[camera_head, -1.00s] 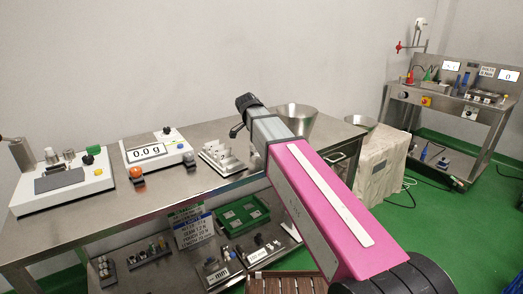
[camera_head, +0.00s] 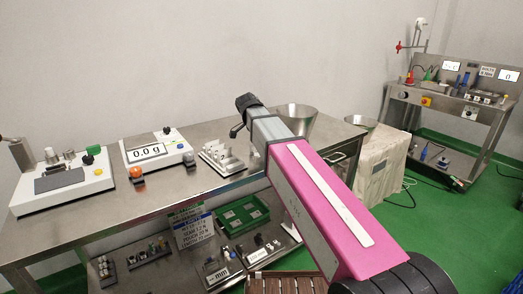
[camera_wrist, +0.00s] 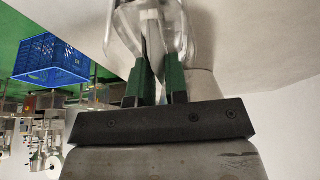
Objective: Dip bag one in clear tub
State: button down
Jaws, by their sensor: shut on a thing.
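My gripper (camera_wrist: 157,62) shows in the wrist view with two green and black fingers close together. Between the fingertips is a pale, narrow thing (camera_wrist: 150,16), likely bag one; its full shape is not clear. A transparent, curved-walled vessel (camera_wrist: 112,32), likely the clear tub, shows around the fingertips at the top of the wrist view. I cannot tell whether the pale thing touches its bottom or any liquid. In the head view my pink and grey arm crosses the table's right part, and the gripper and the vessel are not clearly visible.
A blue crate (camera_wrist: 50,60) shows in the wrist view.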

jog(key=shift+r, duration=0.15)
jog(key=shift+r, duration=2.6)
jog(key=shift+r, duration=0.15)
jog(key=shift+r, duration=2.35)
